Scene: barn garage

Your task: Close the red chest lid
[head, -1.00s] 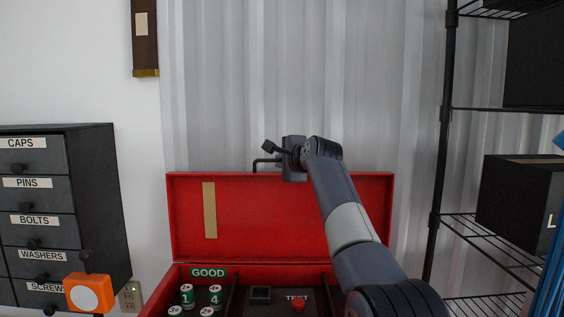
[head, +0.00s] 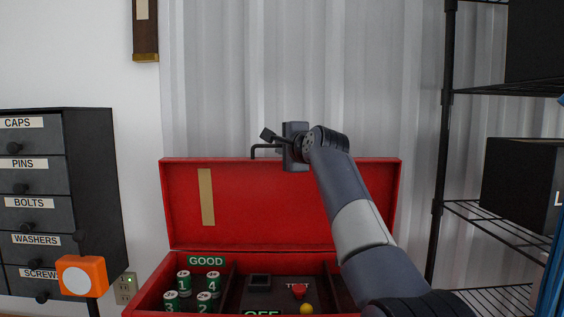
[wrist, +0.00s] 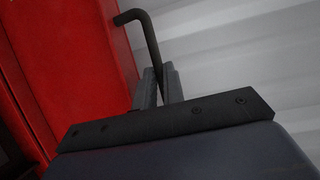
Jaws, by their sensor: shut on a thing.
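The red chest (head: 148,298) stands in front of me with its red lid (head: 275,205) raised upright at the back. A tan strip (head: 207,197) is on the lid's inner face. A thin black bent handle (head: 258,151) rises from the lid's top edge; it also shows in the wrist view (wrist: 138,20). My gripper (head: 282,147) is at the lid's top edge. In the wrist view its fingers (wrist: 160,88) are closed on the handle, beside the red lid (wrist: 75,50). My arm hides the right part of the lid.
A dark labelled drawer cabinet (head: 95,190) and an orange device (head: 82,275) are at left. A black wire shelf (head: 495,225) is at right.

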